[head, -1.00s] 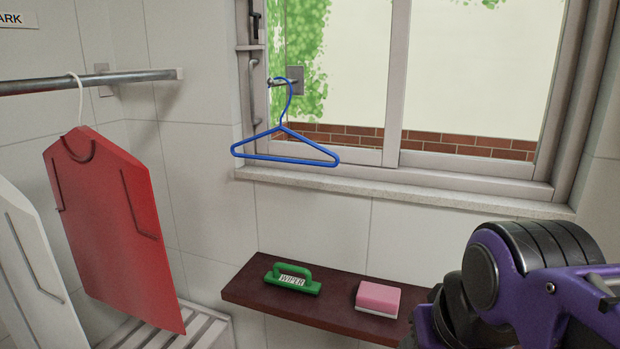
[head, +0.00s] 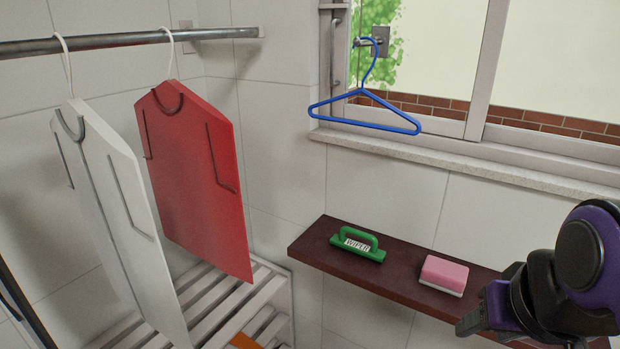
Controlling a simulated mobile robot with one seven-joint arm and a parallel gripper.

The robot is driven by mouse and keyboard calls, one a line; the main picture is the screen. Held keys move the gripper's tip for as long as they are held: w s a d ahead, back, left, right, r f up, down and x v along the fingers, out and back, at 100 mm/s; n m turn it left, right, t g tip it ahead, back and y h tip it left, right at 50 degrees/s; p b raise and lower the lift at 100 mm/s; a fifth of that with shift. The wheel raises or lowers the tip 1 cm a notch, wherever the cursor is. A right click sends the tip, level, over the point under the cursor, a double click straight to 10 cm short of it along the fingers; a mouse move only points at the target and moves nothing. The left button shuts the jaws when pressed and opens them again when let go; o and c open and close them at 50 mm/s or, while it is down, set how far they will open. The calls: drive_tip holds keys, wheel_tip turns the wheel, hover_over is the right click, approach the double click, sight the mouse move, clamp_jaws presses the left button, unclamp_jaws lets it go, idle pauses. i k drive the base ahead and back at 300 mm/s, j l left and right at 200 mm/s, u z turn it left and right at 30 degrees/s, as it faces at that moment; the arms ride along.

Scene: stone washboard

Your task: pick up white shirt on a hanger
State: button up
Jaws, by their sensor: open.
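The white shirt (head: 125,225) is a flat shirt shape on a white hanger (head: 62,62). It hangs from the metal rail (head: 130,42) at the left of the head view, in front and to the left of a red shirt (head: 195,180). My gripper (head: 475,322) shows at the lower right, by the dark shelf's front edge, far to the right of the white shirt. It is open. Its fingertips are small in this view, and nothing shows between them.
A blue hanger (head: 365,110) hangs by the window. A white slatted rack (head: 265,285) stands below the shirts. Open space lies between the shirts and my arm.

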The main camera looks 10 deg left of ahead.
sight(103, 173)
drive_tip(key=i+j+u, duration=0.1)
drive_tip(key=j+u, duration=0.15)
drive_tip(key=j, duration=0.35)
drive_tip(key=u, duration=1.6)
